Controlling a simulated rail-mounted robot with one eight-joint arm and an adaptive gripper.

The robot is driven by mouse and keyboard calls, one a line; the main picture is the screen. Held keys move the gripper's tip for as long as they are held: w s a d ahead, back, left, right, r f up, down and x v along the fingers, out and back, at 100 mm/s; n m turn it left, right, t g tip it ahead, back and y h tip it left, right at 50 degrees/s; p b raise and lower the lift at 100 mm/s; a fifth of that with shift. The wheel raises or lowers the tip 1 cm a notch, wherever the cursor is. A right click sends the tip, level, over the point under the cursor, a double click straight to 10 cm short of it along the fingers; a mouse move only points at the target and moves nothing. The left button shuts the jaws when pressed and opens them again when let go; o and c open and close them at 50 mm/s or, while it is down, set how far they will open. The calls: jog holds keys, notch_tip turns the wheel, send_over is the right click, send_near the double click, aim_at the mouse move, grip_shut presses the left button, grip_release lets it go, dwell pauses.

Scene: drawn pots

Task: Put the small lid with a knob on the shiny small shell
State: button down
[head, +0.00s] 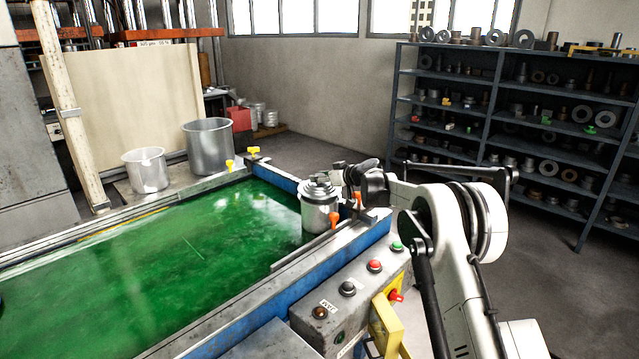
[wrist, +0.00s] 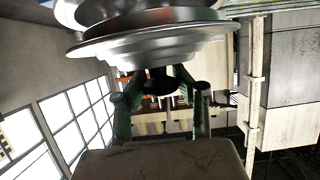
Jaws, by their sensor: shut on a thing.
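The shiny small shell (head: 316,216) stands upright at the right end of the green surface. The small grey stepped lid (head: 318,188) is right over the shell's mouth in the head view; I cannot tell if it touches the rim. In the wrist view the lid (wrist: 150,47) fills the top, with its dark knob (wrist: 160,82) towards my gripper. My gripper (wrist: 160,90) is shut on the knob, with one finger on each side. In the head view my gripper is small and dark, beside the lid, its fingertips hard to make out.
The green surface (head: 150,270) is mostly clear. A blue-sided metal edge and a control panel (head: 350,290) with buttons run along the near right. Orange-handled clamps (head: 334,220) are close to the shell. Two larger pots (head: 208,147) stand at the far left. Shelves (head: 520,130) stand behind.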

jog(key=shift+f, duration=1.1)
jog(key=shift+f, duration=0.15)
jog(key=c, duration=1.4)
grip_release()
jog(key=shift+o, duration=0.2)
